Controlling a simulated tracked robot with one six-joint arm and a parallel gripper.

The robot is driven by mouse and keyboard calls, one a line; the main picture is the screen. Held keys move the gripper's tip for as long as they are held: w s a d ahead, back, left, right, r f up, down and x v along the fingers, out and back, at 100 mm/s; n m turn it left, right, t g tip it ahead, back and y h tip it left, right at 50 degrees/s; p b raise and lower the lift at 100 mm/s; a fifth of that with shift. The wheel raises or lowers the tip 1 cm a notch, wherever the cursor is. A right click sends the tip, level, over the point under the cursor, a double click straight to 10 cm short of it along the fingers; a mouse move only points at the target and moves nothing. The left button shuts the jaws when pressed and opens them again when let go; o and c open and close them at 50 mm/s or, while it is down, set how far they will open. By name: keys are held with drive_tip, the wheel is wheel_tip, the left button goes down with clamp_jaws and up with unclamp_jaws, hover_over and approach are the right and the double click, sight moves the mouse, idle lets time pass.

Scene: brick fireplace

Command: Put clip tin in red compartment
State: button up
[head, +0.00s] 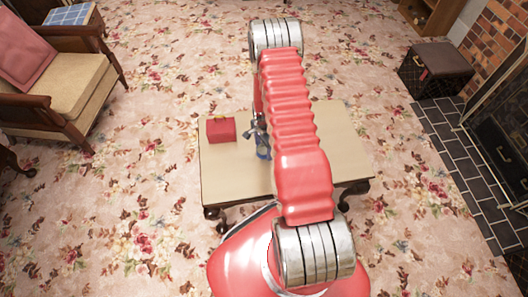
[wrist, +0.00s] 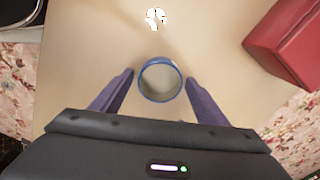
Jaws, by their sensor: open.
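The clip tin (wrist: 160,80) is a round tin with a blue rim and a pale grey inside, seen from above in the wrist view. In the head view its blue side (head: 264,152) shows on the table just below my gripper. My gripper (wrist: 160,77) is open, with one purple finger on each side of the tin in the picture; I cannot tell whether they are down at its height. No contact shows.
The small beige table (head: 229,180) has bare top around the box and tin. My red arm covers its middle in the head view. A white patch (wrist: 155,18) shows on the tabletop. An armchair (head: 70,85) stands left; a dark crate (head: 436,70) stands right.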

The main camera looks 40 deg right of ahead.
sight(264, 152)
drive_tip(key=shift+c, duration=0.5)
drive_tip(key=c, duration=1.1)
drive_tip(key=shift+r, duration=0.2)
wheel_tip(264, 152, up, 10)
drive_tip(key=shift+f, duration=0.15)
